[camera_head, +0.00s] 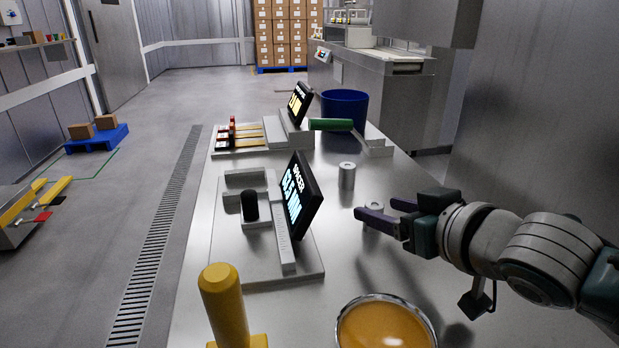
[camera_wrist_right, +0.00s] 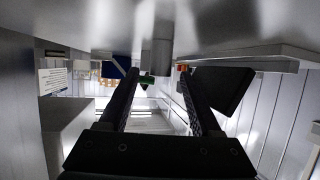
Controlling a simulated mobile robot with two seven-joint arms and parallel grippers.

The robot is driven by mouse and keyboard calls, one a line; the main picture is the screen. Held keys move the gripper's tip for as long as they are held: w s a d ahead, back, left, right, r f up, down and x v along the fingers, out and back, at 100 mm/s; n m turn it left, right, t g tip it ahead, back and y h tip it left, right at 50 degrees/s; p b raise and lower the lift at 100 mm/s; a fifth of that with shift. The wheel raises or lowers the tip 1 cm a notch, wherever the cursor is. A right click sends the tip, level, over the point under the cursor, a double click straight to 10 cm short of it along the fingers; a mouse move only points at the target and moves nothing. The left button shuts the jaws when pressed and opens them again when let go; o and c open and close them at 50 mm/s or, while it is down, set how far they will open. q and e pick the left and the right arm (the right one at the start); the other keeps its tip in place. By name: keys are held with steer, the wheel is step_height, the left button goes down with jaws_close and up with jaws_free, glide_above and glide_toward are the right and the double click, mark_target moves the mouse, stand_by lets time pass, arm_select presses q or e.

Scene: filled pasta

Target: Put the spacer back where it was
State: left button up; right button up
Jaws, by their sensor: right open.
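Two small grey metal cylinders that look like spacers stand on the steel table in the head view. One spacer (camera_head: 346,176) stands clear, right of the gauge's display. The nearer spacer (camera_head: 374,207) is at my right gripper (camera_head: 376,208), partly hidden by a finger. The right gripper is open, its fingers level and low over the table, pointing left. In the right wrist view a grey cylinder (camera_wrist_right: 157,57) shows between the open fingertips (camera_wrist_right: 164,74); I cannot tell whether the fingers touch it. My left gripper is not in view.
A measuring gauge (camera_head: 240,262) with a tilted SPACER display (camera_head: 299,195) and black knob (camera_head: 250,207) stands left. A second display device (camera_head: 298,103), green roller (camera_head: 331,125) and blue bin (camera_head: 346,104) stand behind. A yellow handle (camera_head: 223,300) and orange-filled bowl (camera_head: 385,324) are in front.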

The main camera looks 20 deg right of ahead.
steer(key=p+v, duration=0.2)
steer(key=v, duration=0.7)
steer(key=shift+s+r, duration=0.15)
steer(key=shift+s, duration=0.15)
steer(key=shift+s+r, duration=0.25)
steer(key=shift+s, duration=0.35)
